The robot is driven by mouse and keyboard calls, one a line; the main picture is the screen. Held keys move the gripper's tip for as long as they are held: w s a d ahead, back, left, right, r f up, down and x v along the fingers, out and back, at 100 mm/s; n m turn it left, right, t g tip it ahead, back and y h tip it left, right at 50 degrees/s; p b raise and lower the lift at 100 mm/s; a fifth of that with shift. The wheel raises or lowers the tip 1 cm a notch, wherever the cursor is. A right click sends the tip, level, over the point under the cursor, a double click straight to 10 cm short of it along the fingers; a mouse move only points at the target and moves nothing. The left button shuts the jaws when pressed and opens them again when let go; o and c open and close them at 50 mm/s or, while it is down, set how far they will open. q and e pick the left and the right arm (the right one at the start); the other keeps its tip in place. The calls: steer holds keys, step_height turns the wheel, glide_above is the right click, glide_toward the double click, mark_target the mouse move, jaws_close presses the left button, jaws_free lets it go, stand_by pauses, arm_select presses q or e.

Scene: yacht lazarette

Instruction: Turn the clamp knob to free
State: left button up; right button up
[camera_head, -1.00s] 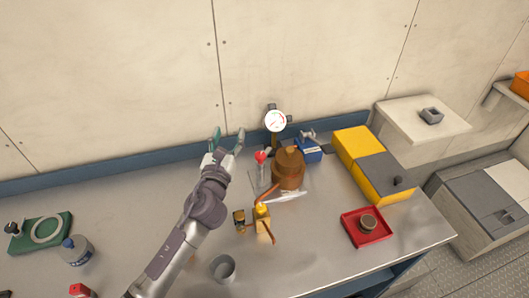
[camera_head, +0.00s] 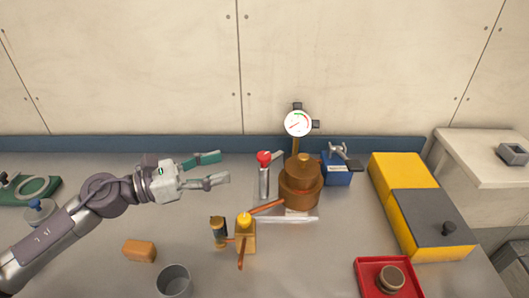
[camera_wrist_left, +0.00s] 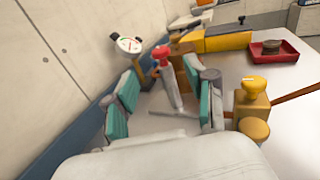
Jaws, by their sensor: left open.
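A red knob (camera_head: 264,157) tops an upright grey metal post (camera_head: 264,183) on the bench, left of a copper-brown vessel (camera_head: 300,185). A yellow knob (camera_head: 244,219) sits on a brass valve block (camera_head: 246,238) in front of it. I cannot tell from labels which knob is the clamp's. My left gripper (camera_head: 217,169) is open and empty, left of the red knob and pointing right at it, not touching. In the left wrist view, the red knob (camera_wrist_left: 163,55) and its post show between the open fingers; the yellow knob (camera_wrist_left: 253,84) is outside them, at right.
A yellow and grey box (camera_head: 402,172) and a red tray (camera_head: 363,267) are at right. A grey cup (camera_head: 174,279) and an orange block (camera_head: 139,250) are in front.

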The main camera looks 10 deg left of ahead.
mark_target(258, 156)
arm_select(q)
steer(key=p+x, duration=0.3)
steer(key=x, duration=0.6)
steer(key=shift+w+d+r+p, duration=0.15)
steer(key=shift+w+p, duration=0.05)
steer(key=shift+p, duration=0.2)
steer(key=shift+w+d, duration=0.35)
steer(key=shift+d, duration=0.2)
arm_select(e)
steer(key=r, duration=0.1)
steer(key=d+r, duration=0.1)
steer(key=r, duration=0.1)
steer(key=w+r, duration=0.1)
steer(key=shift+d+r, duration=0.3)
